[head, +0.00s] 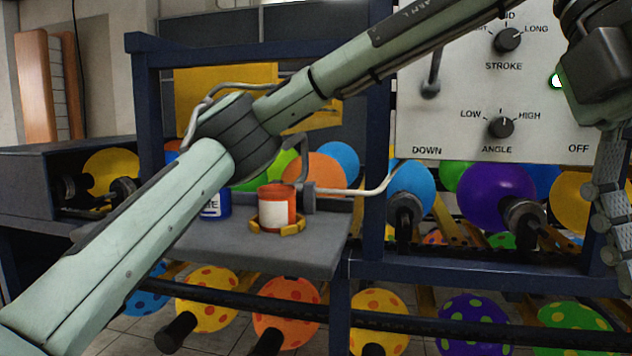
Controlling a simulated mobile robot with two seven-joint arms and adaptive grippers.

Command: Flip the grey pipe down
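A dark grey bent pipe (303,165) rises from a grey fitting (309,199) beside the orange can and hooks left at its top. A thinner light grey pipe (375,188) runs right from the fitting. Another grey pipe (193,122) bends behind my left arm, which hides part of it. Which one the task means is not certain. My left arm crosses from bottom left and leaves at the top. A gripper (614,200), seemingly my left one, hangs at the right edge before the panel, partly cut off. Its opening cannot be judged. My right gripper is not in view.
An orange can (277,206) in a yellow holder and a blue can (216,205) stand on a grey shelf (270,245). A white control panel (455,110) with knobs and a lever is at upper right.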

